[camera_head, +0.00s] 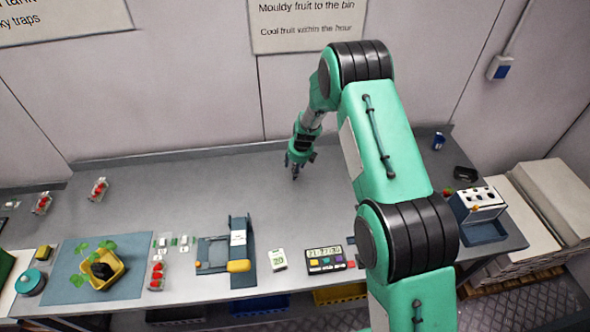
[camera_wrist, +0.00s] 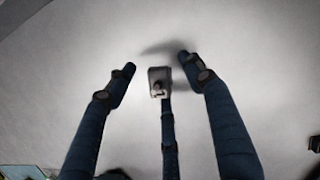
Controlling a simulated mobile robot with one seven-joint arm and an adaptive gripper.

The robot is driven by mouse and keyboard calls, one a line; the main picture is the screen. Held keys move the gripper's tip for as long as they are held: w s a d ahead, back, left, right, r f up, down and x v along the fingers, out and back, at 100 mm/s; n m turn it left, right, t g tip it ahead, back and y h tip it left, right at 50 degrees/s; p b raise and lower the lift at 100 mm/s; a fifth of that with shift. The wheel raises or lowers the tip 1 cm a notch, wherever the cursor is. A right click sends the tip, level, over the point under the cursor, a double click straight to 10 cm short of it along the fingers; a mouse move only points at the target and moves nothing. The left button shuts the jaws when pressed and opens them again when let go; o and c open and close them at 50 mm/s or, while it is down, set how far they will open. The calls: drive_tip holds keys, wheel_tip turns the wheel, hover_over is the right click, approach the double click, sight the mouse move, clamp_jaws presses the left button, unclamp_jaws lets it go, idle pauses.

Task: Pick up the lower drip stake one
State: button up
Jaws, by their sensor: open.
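My gripper (camera_head: 297,168) hangs over the bare back middle of the grey bench, with its fingers pointing down. In the wrist view its dark blue fingers (camera_wrist: 157,66) are spread wide apart. A small grey squarish piece (camera_wrist: 159,75) with a dark knob shows between the fingertips, at the end of the middle finger. I cannot tell whether it is part of that finger or a separate thing. I cannot make out a drip stake for certain in either view. My arm hides part of the right side of the bench.
The bench (camera_head: 200,185) is clear around my gripper. Along its front are a yellow basket (camera_head: 118,270) on a blue mat (camera_head: 65,290), a blue-grey device (camera_head: 243,250), a white card (camera_head: 278,260) and a timer (camera_head: 325,260). A white holed block (camera_head: 478,200) stands at right.

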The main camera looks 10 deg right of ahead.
drive_tip(key=shift+w+f, duration=0.2)
drive_tip(key=shift+f, duration=0.35)
drive_tip(key=c, duration=1)
